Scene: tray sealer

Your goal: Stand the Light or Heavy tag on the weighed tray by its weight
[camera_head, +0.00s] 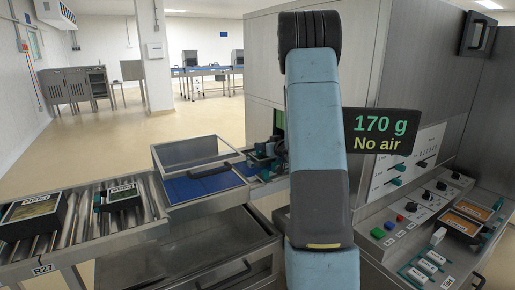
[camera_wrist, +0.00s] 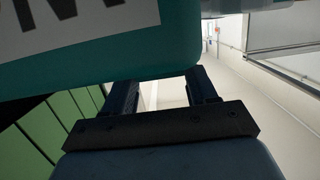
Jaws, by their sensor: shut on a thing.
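My gripper (camera_wrist: 163,88) shows in the wrist view, shut on a teal tag (camera_wrist: 180,45) with a white label. Its large dark letters are cut off by the frame, so I cannot read the whole word. In the head view my arm covers the middle, and I cannot make out the gripper clearly. A black tray (camera_head: 122,203) with a teal piece and a label lies on the rollers at left. Another black tray (camera_head: 36,228) with a printed film is at the far left. The display (camera_head: 382,133) reads 170 g and No air.
A clear-lidded guard (camera_head: 197,152) with a blue bed stands between the rollers and the sealer.

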